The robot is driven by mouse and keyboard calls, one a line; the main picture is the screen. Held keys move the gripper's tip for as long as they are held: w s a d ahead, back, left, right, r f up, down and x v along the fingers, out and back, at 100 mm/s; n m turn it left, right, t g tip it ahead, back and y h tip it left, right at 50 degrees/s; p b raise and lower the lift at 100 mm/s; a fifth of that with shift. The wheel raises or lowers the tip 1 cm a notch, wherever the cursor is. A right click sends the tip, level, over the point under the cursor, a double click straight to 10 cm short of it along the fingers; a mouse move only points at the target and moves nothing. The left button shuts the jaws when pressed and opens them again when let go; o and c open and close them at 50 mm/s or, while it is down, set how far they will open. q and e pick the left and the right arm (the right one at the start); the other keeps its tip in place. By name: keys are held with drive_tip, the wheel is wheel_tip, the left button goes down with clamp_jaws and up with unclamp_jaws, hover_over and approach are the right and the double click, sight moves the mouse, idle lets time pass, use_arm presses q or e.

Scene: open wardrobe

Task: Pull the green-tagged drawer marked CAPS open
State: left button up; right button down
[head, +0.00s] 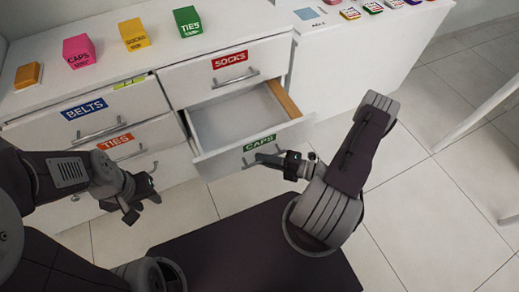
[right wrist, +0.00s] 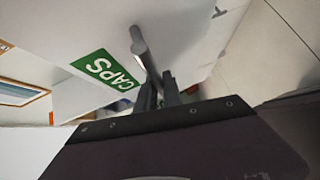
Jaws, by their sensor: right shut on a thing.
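The CAPS drawer (head: 225,163) with a green tag (head: 259,143) is pulled out from the white dresser, and its empty inside shows in the head view. The green tag also shows in the right wrist view (right wrist: 105,69). My right gripper (head: 274,159) is at the drawer's front, shut on its bar handle (right wrist: 139,42). In the right wrist view its fingers (right wrist: 158,92) close around the bar, partly hiding it. My left gripper (head: 143,206) is open and empty, in front of the drawers on the left, apart from them.
Shut drawers tagged BELTS (head: 84,109), TIES (head: 115,141) and SOCKS (head: 230,60) are around the open one. Several coloured labelled boxes, such as the pink CAPS box (head: 79,51), stand on the dresser top. Tiled floor (head: 425,200) is free at the right.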

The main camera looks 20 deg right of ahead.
drive_tip(key=shift+s, duration=0.65)
drive_tip(key=c, duration=1.5)
unclamp_jaws()
drive_tip(key=p+v, duration=0.2)
drive_tip(key=v, duration=0.7)
